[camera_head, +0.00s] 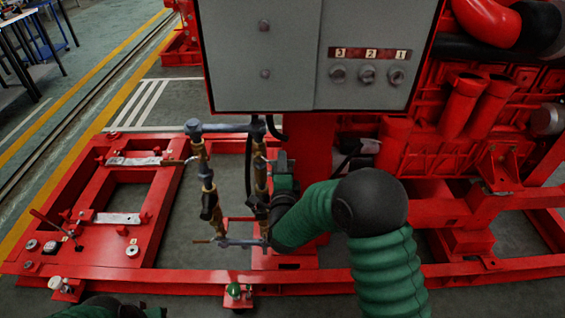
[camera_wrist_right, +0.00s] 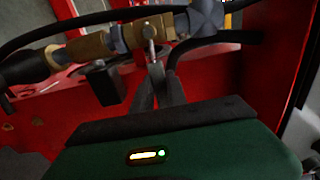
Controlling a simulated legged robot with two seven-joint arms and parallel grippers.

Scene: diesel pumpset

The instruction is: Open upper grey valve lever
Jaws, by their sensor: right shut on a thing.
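The grey valve lever (camera_wrist_right: 150,38) shows in the right wrist view as a short, thin metal piece on a brass valve body (camera_wrist_right: 90,46). My right gripper (camera_wrist_right: 158,82) has its fingers shut on the lever, just below the valve. In the head view my right gripper (camera_head: 259,206) is at the right-hand vertical pipe (camera_head: 260,170) of the pipe assembly, and the wrist and pipe partly hide it. The lever is too small to make out there. My left gripper is not in view; only a bit of green arm shows at the bottom left.
A grey control box (camera_head: 290,55) stands above and behind the pipes. The left-hand vertical pipe (camera_head: 206,185) is close beside my gripper. Black hoses (camera_wrist_right: 220,42) run near the valve. The red base frame (camera_head: 190,283) surrounds the area, with the engine (camera_head: 470,130) at the right.

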